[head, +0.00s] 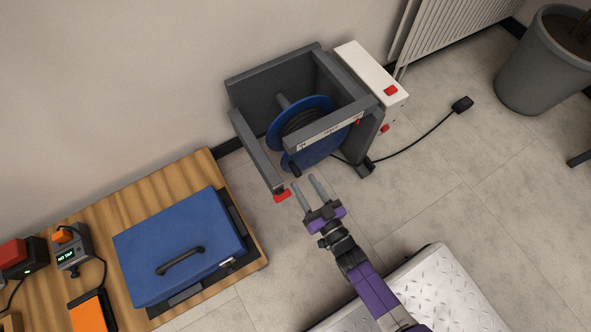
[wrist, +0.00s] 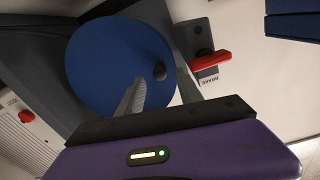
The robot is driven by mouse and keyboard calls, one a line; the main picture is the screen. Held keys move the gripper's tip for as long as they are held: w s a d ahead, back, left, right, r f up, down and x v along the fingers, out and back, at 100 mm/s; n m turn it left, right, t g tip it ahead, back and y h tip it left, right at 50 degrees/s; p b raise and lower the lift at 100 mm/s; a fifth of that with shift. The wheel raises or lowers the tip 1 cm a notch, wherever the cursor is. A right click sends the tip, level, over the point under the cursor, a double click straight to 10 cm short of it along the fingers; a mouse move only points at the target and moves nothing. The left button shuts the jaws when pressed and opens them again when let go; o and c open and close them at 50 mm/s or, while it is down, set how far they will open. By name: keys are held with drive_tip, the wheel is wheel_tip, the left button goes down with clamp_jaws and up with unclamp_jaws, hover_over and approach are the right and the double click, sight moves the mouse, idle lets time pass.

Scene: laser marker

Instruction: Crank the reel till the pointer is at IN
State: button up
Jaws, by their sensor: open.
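The reel (head: 314,155) has blue discs with dark cable wound between them, inside a grey frame. A black crank knob (head: 294,170) stands on its near disc; in the wrist view the knob (wrist: 159,71) appears between my fingertips. My gripper (head: 304,183) is open and empty, just short of the knob, with no visible contact. A white scale strip (head: 325,133) runs along the frame's top bar, its lettering too small to read. A small red mark (head: 357,122), perhaps the pointer, is near the strip's right end.
A red brake lever (wrist: 212,60) labelled BRAKE is beside the reel; it also shows in the head view (head: 282,196). A white box (head: 368,72) with red parts adjoins the frame. A black cable runs to a plug (head: 462,104). A wooden bench (head: 200,170) holds a blue case (head: 180,245).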

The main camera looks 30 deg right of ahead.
sight(297, 172)
drive_tip(key=shift+w+b, duration=0.8)
drive_tip(key=shift+w, duration=1.95)
clamp_jaws()
